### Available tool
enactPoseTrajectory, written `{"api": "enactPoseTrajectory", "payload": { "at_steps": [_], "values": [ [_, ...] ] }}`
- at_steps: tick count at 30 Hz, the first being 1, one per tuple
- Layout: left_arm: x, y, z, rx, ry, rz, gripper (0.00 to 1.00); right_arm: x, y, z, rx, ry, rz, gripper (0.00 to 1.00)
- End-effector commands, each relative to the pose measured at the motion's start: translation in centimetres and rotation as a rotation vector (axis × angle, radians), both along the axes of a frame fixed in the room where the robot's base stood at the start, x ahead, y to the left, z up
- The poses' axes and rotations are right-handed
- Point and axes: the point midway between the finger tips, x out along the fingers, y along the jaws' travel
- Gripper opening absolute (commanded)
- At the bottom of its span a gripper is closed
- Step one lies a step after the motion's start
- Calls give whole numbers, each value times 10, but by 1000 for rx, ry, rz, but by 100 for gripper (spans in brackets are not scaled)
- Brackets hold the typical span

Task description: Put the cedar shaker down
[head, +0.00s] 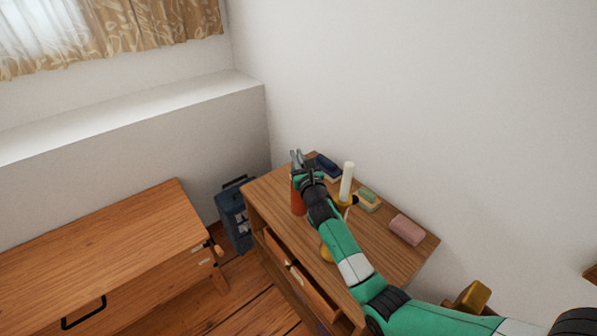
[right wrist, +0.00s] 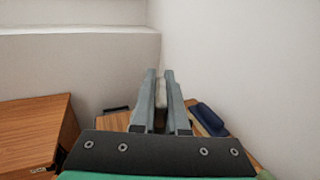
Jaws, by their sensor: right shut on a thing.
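My right gripper (head: 297,160) is over the far left part of the wooden desk (head: 385,238), its fingers pointing away toward the wall corner. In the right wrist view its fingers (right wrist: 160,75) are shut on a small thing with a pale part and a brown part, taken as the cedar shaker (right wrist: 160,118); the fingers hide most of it. A reddish-orange upright thing (head: 297,198) shows just below the gripper in the head view, partly covered by my wrist. I cannot tell whether it is part of the held thing. My left gripper is not in view.
On the desk are a dark blue thing (head: 327,167), a pale candle (head: 347,182) in a yellow holder, a green and tan block (head: 368,199) and a pink block (head: 407,229). My right arm crosses above the desk. A wooden bench (head: 110,260) and blue case (head: 235,215) stand left.

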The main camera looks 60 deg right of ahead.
Motion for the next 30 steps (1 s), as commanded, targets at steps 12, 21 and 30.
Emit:
{"api": "enactPoseTrajectory", "payload": {
  "at_steps": [12, 21, 30],
  "values": [
    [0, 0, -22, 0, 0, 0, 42, 0, 0, -35, -1, -1, 2, 0],
    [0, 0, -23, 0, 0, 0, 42, 0, 0, -39, 1, 1, 1, 41],
    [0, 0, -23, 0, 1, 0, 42, 0, 0, -38, 1, 1, 1, 42]
  ]
}}
